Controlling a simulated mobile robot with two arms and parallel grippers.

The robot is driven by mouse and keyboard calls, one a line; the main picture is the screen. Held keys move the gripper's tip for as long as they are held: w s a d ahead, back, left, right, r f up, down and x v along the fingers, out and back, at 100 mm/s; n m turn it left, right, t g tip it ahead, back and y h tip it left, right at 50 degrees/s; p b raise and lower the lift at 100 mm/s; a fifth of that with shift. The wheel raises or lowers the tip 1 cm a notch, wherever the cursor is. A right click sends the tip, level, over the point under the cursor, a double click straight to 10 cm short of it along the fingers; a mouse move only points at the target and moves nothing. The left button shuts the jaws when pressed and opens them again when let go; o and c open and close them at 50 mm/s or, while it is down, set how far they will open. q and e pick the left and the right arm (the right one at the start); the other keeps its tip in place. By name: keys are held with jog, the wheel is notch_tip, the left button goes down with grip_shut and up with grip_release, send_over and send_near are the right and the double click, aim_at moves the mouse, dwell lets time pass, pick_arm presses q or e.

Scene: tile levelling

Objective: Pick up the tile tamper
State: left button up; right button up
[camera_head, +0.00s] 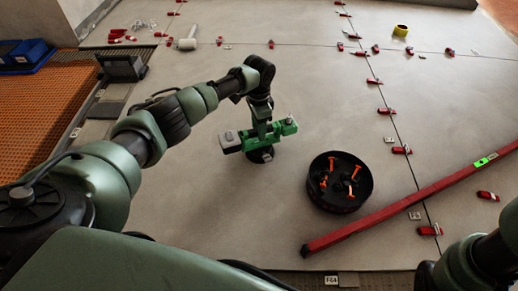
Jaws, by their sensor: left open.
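The tile tamper (287,127) appears to be the bright green tool with a light grey block at its left end and a round black foot below. It stands on the grey tiles near the middle of the head view. My left gripper (262,131) points down right over the tool's middle. It is open; its fingertips are partly lost against the green body, and I cannot tell whether they touch it. My right arm shows only at the bottom right corner, and its gripper is out of the picture.
A black bucket (316,192) with orange-handled pieces stands right of the tool. Red clips (374,81) line the joints. A white mallet (187,42), yellow tape roll (401,31) and blue trays (24,54) lie farther back.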

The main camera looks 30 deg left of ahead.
pick_arm(q)
jog(key=shift+f, duration=0.55)
jog(key=shift+f, duration=0.25)
dwell(0.4)
grip_shut()
jog(key=shift+w+r, duration=0.1)
